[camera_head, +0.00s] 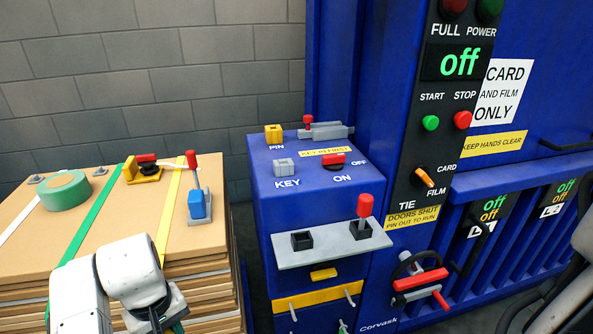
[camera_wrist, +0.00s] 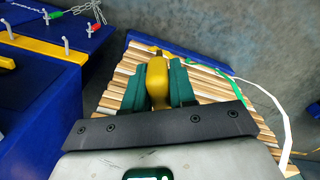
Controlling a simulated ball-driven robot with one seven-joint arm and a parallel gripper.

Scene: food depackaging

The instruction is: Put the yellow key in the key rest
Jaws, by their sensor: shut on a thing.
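The yellow key (camera_wrist: 156,78) is held between the green fingers of my gripper (camera_wrist: 155,92) in the wrist view; only its rounded yellow part shows, and its far end is hard to make out. In the head view my gripper is mostly cut off at the bottom left, in front of the board stack, and the key cannot be seen there. A grey block above the label KEY, taken as the key rest (camera_head: 284,167), sits on top of the blue cabinet. Nothing yellow shows in it. My gripper is well to the left of it and lower.
The blue cabinet (camera_head: 314,235) also bears a yellow PIN block (camera_head: 274,133), a red ON/OFF switch (camera_head: 334,160) and a grey shelf (camera_head: 330,247) with a red-topped handle. The strapped board stack (camera_head: 125,205) bears green tape (camera_head: 66,190). A gap separates stack and cabinet.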

